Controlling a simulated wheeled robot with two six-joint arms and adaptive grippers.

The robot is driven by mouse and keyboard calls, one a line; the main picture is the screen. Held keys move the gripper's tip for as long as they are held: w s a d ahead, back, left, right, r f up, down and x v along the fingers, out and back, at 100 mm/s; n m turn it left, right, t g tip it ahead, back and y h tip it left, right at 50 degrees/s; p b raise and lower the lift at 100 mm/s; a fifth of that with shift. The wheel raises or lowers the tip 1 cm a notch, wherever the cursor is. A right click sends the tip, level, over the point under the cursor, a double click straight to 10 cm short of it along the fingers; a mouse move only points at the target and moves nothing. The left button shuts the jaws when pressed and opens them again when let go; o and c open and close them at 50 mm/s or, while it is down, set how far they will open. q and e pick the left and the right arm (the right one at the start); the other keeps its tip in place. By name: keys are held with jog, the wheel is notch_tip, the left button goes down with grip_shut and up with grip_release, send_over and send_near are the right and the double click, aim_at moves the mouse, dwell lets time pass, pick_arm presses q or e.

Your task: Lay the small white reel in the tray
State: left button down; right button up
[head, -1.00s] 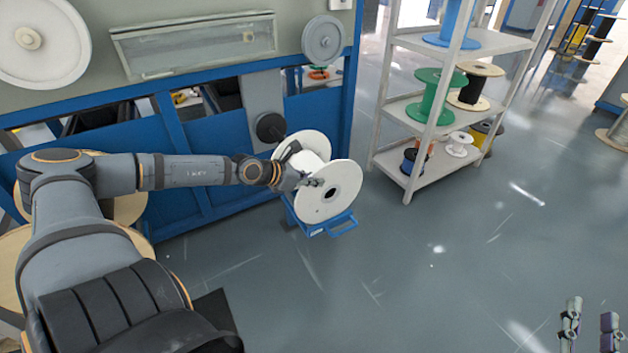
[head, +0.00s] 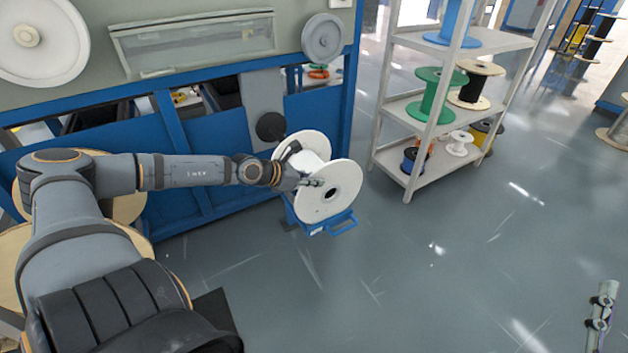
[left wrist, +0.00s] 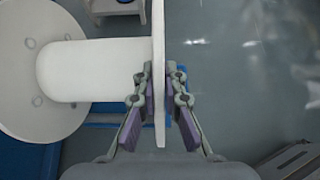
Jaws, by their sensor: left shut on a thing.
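A white reel (head: 347,178) lies on its side at the machine's front, its barrel between two round flanges. Its barrel also shows in the left wrist view (left wrist: 85,72). My left gripper (head: 313,182) is shut on the rim of the near flange, one finger on each side of it, as the left wrist view (left wrist: 160,76) shows. A blue tray-like frame (head: 343,225) shows just under the reel; whether the reel rests on it cannot be told. A smaller white reel (head: 459,144) stands on the low shelf. My right gripper (head: 602,308) shows only in part at the lower right.
A blue and grey machine (head: 230,140) stands behind the reel, with a dark round hub (head: 271,127) close to it. A grey shelf rack (head: 392,110) with several coloured reels stands to the right. The floor in front is clear.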

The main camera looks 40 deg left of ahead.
pick_arm(q)
jog(key=shift+f, duration=0.1)
pick_arm(e)
jog(key=shift+w+f, duration=0.1)
jog(key=shift+f, duration=0.4)
pick_arm(q)
jog(key=shift+f+b, duration=0.1)
jog(key=shift+b, duration=0.2)
jog(key=c, duration=1.4)
grip_release()
jog(key=shift+f, duration=0.15)
